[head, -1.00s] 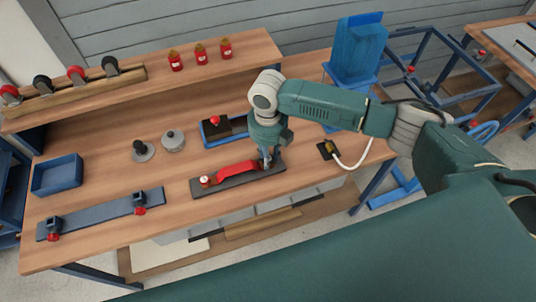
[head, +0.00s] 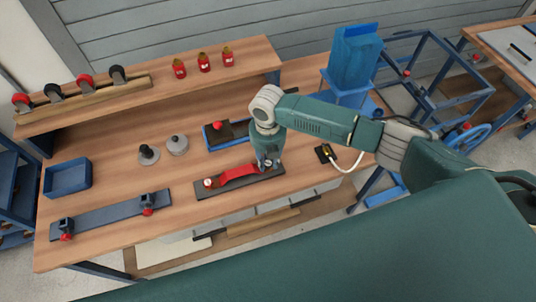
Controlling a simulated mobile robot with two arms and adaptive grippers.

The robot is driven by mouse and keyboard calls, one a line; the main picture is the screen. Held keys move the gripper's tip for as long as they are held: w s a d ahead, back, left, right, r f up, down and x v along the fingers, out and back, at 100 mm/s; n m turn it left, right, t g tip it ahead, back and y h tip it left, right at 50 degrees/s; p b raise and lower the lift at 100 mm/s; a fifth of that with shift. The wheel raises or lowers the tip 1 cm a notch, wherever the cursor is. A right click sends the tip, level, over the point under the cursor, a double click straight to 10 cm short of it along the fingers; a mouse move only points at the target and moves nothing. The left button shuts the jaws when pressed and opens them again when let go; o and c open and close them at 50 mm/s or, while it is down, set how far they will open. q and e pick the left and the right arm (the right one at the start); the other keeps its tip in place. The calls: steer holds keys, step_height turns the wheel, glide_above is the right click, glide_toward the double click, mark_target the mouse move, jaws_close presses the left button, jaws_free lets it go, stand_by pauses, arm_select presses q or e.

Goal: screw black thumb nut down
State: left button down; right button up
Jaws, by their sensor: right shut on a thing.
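A dark base plate (head: 215,192) lies on the workbench with a red curved part (head: 239,173) along it. A small red-and-white fitting (head: 208,183) stands at the plate's left end. My right gripper (head: 268,163) points down over the plate's right end, beside the red part's right end. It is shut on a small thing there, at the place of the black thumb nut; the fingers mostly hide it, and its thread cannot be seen. My left gripper is not in view.
A blue-edged fixture with a red knob (head: 217,126) is just behind. Two grey round pieces (head: 177,144) stand to the left. A long blue bar with clamps (head: 109,215) lies front left, near a blue tray (head: 67,178). A cabled black block (head: 325,152) sits right.

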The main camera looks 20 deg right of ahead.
steer(key=m+p, duration=0.1)
steer(key=m, duration=0.1)
steer(key=m+p, duration=0.2)
steer(key=m, duration=0.1)
steer(key=m+p, duration=0.1)
steer(key=m, duration=0.2)
steer(key=shift+r+p, duration=0.25)
steer(key=shift+p, duration=0.15)
steer(key=shift+f+m, duration=0.25)
steer(key=shift+m, duration=1.65)
steer(key=o, duration=0.8)
steer(key=shift+o, duration=0.2)
steer(key=shift+n, duration=0.3)
